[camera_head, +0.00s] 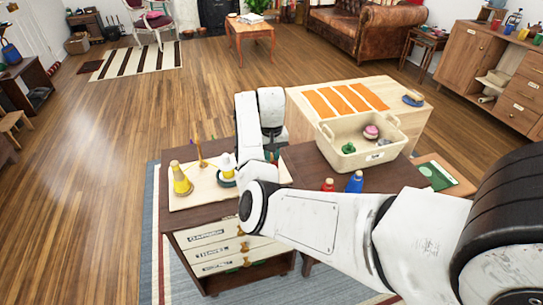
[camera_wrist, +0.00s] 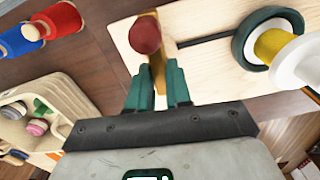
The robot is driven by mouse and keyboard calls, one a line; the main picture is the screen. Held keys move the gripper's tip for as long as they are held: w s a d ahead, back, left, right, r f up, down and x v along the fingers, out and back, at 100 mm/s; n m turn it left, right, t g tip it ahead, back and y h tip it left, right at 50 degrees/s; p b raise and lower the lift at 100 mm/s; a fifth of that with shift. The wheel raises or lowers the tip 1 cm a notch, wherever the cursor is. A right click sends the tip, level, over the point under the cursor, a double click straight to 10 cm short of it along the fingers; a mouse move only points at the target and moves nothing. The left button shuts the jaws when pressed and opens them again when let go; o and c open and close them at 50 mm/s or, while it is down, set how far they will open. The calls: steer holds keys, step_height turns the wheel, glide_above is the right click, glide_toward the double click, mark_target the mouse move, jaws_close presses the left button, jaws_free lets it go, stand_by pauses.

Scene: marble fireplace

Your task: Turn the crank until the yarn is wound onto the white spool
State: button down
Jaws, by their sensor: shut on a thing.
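The white spool (camera_wrist: 296,66) shows at the right edge of the wrist view, with a yellow band beside a dark green ring (camera_wrist: 254,38). In the head view the white spool (camera_head: 228,160) stands on a pale board (camera_head: 205,198). A yellow yarn cone (camera_head: 181,180) stands left of it. In the wrist view my gripper (camera_wrist: 159,72) has its green fingers shut on the wooden crank (camera_wrist: 163,50), just by its dark red knob (camera_wrist: 145,33). A dark rod runs from the crank side toward the spool. My arm hides most of the crank in the head view.
A thin wooden post (camera_head: 200,155) stands behind the cone. Red (camera_head: 328,185) and blue (camera_head: 355,182) bottle-like items stand right of my gripper. A cream bin (camera_head: 360,155) holds a pink and a green item. Open floor lies to the left.

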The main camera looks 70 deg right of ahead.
steer(key=m+p, duration=0.2)
steer(key=m, duration=0.4)
steer(key=shift+r, duration=0.15)
steer(key=m+p, duration=0.1)
steer(key=m, duration=0.4)
steer(key=shift+m, duration=0.3)
steer(key=m, duration=1.2)
steer(key=c, duration=1)
jaws_free()
steer(key=shift+c, duration=0.2)
step_height(320, 180, up, 11)
steer(key=shift+f+b, duration=0.2)
steer(key=shift+b, duration=0.1)
